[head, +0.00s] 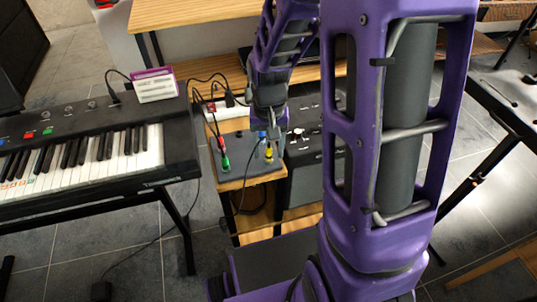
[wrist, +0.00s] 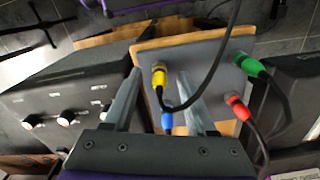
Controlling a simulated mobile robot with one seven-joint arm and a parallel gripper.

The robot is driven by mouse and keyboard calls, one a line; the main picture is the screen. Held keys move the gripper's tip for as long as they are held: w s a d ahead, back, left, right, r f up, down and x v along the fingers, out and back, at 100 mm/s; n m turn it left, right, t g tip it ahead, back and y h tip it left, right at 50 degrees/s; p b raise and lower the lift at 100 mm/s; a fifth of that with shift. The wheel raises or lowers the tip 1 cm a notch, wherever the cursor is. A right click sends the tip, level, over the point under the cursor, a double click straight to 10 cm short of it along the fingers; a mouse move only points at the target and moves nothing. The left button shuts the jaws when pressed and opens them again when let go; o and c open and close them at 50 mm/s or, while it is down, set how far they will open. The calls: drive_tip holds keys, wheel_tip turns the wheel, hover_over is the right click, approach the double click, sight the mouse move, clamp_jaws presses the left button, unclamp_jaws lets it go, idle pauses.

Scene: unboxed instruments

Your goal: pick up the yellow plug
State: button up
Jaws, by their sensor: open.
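The yellow plug (head: 268,154) stands in the grey panel (head: 240,166) on a small wooden stand. In the wrist view the yellow plug (wrist: 159,78) lies between the fingertips of my gripper (wrist: 156,74), nearer the left finger. My gripper is open, with no clear contact on the plug. In the head view my gripper (head: 273,137) is just above the plug. A blue plug (wrist: 167,119) sits between the fingers, closer to the palm. A green plug (wrist: 248,66) and a red plug (wrist: 237,105) are to the right, outside the fingers.
Black cables from the plugs cross the panel, one passing close to the right finger. A dark amplifier with knobs (wrist: 55,105) stands close on the left.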

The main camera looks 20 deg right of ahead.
drive_tip(key=shift+f, duration=0.5)
clamp_jaws()
